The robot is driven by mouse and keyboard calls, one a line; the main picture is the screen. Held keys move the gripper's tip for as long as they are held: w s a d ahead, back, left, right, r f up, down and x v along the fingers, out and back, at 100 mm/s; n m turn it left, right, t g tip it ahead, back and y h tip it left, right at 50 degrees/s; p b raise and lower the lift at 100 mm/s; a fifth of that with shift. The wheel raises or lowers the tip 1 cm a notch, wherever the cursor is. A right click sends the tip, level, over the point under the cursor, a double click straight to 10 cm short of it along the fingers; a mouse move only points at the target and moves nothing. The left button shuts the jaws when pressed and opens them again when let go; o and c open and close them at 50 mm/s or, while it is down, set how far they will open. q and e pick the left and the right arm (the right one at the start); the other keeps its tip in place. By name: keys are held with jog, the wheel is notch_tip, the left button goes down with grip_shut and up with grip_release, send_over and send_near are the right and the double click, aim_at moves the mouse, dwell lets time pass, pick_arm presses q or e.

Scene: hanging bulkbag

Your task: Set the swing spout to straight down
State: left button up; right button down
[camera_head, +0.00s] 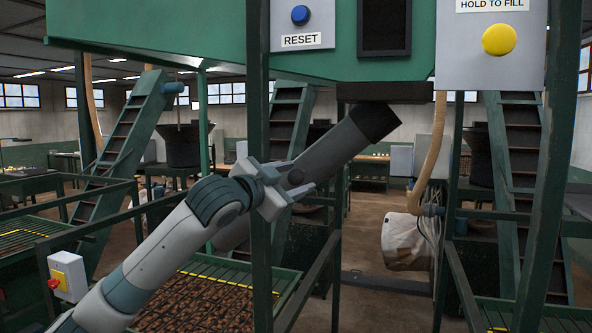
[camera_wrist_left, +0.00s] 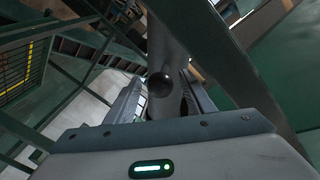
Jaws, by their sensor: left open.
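The swing spout (camera_head: 345,142) is a grey tube that hangs from a dark collar under the green hopper. It slants down to the left, well off vertical, and its lower end passes behind my left arm. A dark round knob (camera_head: 296,177) sits on the spout's side. My left gripper (camera_head: 306,178) is open at the spout, with the knob between its fingers in this view. In the left wrist view the knob (camera_wrist_left: 160,85) shows ahead, between the two open fingers. Whether the fingers touch it I cannot tell. My right gripper is not in view.
A green frame post (camera_head: 259,90) stands close to my left gripper. The RESET panel (camera_head: 300,22) with a blue button and the panel with a yellow button (camera_head: 498,40) hang above. A white bag (camera_head: 408,240) lies behind. The space right of the spout looks clear.

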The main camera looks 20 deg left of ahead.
pick_arm(q)
jog(key=shift+w+d, duration=0.1)
jog(key=shift+w, duration=0.2)
grip_shut()
jog(key=shift+d+f+n+b, duration=0.3)
jog(key=shift+d+f+b, duration=0.2)
jog(key=shift+f+b, duration=0.25)
jog(key=d+f+n+b, duration=0.2)
jog(key=d+n+b, duration=0.1)
jog(key=d, duration=0.2)
jog(key=d+f+n+t+b, duration=0.1)
jog(key=d+f+n+b, duration=0.1)
jog(key=d, duration=0.4)
jog(key=d+f+n+t+y+b, duration=0.1)
jog(key=d+f+n+b, duration=0.2)
jog(key=d+n+b, duration=0.2)
jog(key=shift+s+d+b, duration=0.35)
jog(key=shift+d+b, duration=0.2)
jog(key=shift+d, duration=0.15)
